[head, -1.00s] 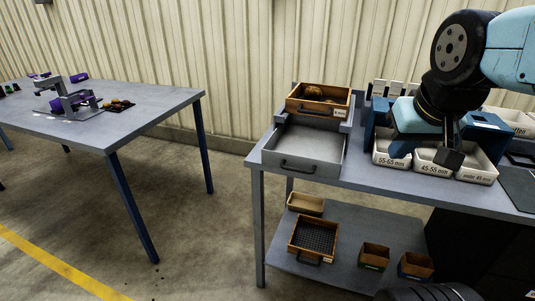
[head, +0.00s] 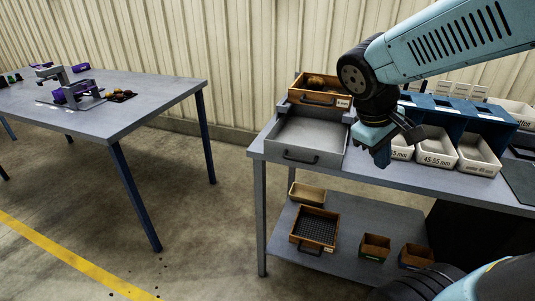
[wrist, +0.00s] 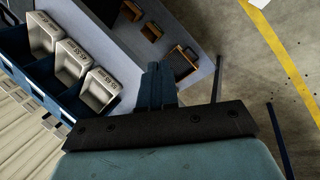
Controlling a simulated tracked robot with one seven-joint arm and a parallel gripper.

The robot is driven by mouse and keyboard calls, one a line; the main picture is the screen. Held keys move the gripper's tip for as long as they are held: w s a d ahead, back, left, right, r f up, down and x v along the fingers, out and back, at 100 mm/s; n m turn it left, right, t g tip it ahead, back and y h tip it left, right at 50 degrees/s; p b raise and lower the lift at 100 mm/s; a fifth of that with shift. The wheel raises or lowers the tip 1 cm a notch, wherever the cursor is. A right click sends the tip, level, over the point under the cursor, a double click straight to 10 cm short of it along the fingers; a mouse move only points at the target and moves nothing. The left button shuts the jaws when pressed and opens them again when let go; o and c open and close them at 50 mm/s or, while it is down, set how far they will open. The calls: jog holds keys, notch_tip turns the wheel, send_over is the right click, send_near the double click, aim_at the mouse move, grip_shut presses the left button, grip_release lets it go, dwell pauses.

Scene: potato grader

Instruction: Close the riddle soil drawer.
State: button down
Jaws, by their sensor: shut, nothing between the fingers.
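The riddle soil drawer (head: 307,137) is a grey metal tray with a dark bar handle (head: 300,160) on its front. It stands pulled out toward the front edge of the bench, under a wooden riddle box (head: 319,98) that holds potatoes. The drawer looks empty. My gripper (head: 382,158) is to the right of the drawer, above the bench and apart from the handle. It points downward. In the wrist view my gripper (wrist: 156,85) shows its fingers together with nothing held. The drawer cannot be made out in the wrist view.
White labelled bins (head: 437,147) stand in a blue rack right of my gripper. The lower shelf holds a mesh-bottomed wooden riddle (head: 317,227) and small wooden boxes (head: 375,246). Another table (head: 140,105) stands left, with open floor between.

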jog(key=w+a+f+n+t+h, duration=0.1)
jog(key=w+a+f+n+h, duration=0.2)
jog(key=w+f+n+h, duration=0.3)
jog(key=n+t+y, duration=0.4)
jog(key=n+t, duration=1.1)
jog(key=n, duration=0.5)
send_near(270, 148)
jog(key=x, duration=0.6)
jog(key=shift+w+d, duration=0.2)
jog(key=shift+w, duration=0.15)
jog(key=shift+a, duration=0.1)
